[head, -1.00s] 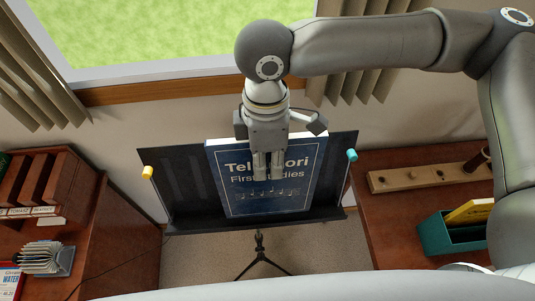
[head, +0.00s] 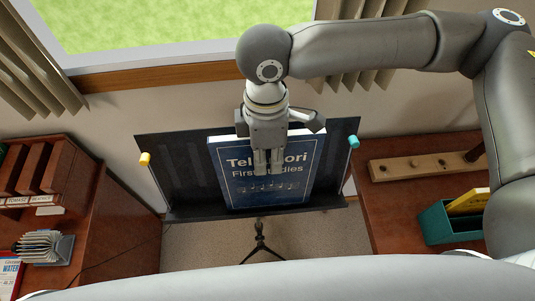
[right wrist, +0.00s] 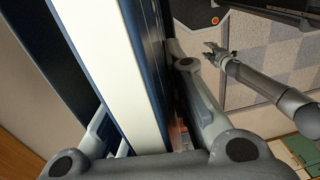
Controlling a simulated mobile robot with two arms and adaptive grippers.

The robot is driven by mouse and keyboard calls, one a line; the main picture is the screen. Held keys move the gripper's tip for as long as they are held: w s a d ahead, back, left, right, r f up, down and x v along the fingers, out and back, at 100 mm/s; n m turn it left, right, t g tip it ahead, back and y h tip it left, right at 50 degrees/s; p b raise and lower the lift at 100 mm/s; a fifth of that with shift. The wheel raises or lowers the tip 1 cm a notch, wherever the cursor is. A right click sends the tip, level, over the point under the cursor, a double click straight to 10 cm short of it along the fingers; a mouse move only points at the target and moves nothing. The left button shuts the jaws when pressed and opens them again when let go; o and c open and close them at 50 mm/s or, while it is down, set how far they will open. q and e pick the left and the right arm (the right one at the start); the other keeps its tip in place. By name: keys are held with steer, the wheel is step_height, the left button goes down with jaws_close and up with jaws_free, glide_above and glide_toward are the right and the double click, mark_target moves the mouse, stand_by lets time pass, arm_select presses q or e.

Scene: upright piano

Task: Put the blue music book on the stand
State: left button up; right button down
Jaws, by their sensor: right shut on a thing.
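The blue music book (head: 240,182), with white title text, stands upright against the black music stand (head: 188,172). Its lower edge is at the stand's ledge; I cannot tell whether it bears on it. My right gripper (head: 268,172) comes down over the book's top edge and is shut on it. In the right wrist view, the book's pale page edge (right wrist: 118,75) lies between the fingers of my right gripper (right wrist: 150,110). My left gripper (right wrist: 216,56) shows small in the right wrist view, open and empty, away from the book.
A wooden cabinet with a pegged board (head: 425,166) and a teal box (head: 436,224) is at right.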

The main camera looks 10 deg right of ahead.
arm_select(q)
steer(key=shift+s, duration=0.3)
arm_select(e)
steer(key=shift+f, duration=0.3)
arm_select(q)
steer(key=shift+r, duration=0.15)
arm_select(e)
steer(key=shift+w, duration=0.3)
arm_select(q)
steer(key=shift+r+p, duration=0.3)
steer(key=shift+p, duration=0.15)
arm_select(e)
steer(key=shift+w, duration=0.7)
steer(key=c, duration=1.4)
jaws_free()
steer(key=shift+o, duration=0.2)
arm_select(q)
steer(key=shift+a, duration=0.1)
arm_select(e)
steer(key=shift+r, duration=0.1)
step_height(320, 180, up, 12)
steer(key=w, duration=0.1)
